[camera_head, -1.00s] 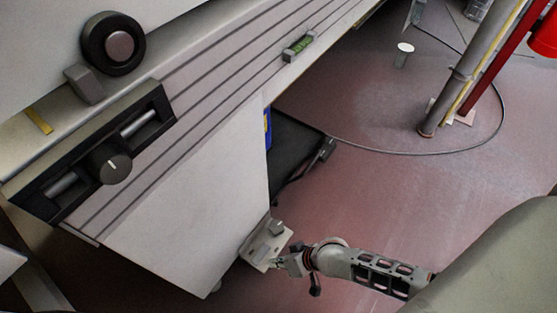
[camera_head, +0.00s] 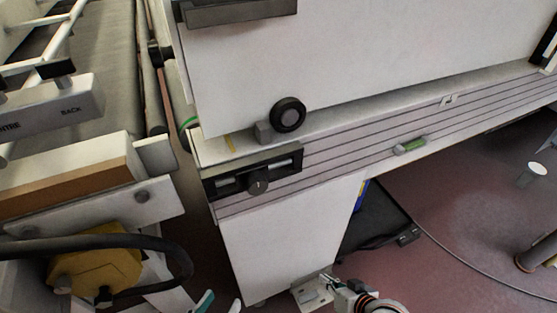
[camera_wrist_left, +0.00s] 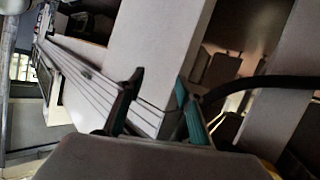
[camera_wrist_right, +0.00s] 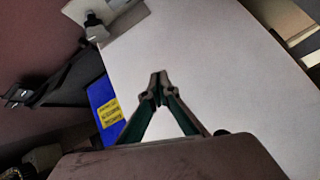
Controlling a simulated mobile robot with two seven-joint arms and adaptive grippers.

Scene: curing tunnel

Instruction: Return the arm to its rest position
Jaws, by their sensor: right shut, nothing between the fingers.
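My right gripper (camera_wrist_right: 158,80) is shut with nothing between its fingertips, in front of a white panel in the right wrist view. In the head view, my right gripper (camera_head: 331,284) is at the bottom, close to a small pale bracket plate (camera_head: 308,297) at the lower end of the white panel. I cannot tell whether they touch. My left gripper (camera_wrist_left: 157,92) is open and empty in the left wrist view, with grooved machine siding beyond it. In the head view, only the tips of my left gripper (camera_head: 220,303) show at the bottom edge.
The white machine (camera_head: 295,235) with a black dial panel (camera_head: 230,184) fills the middle. A yellow box (camera_head: 95,262) with a thick black hose (camera_head: 60,245) stands at lower left. A thin cable (camera_head: 455,255) crosses the open red floor (camera_head: 460,195) at right.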

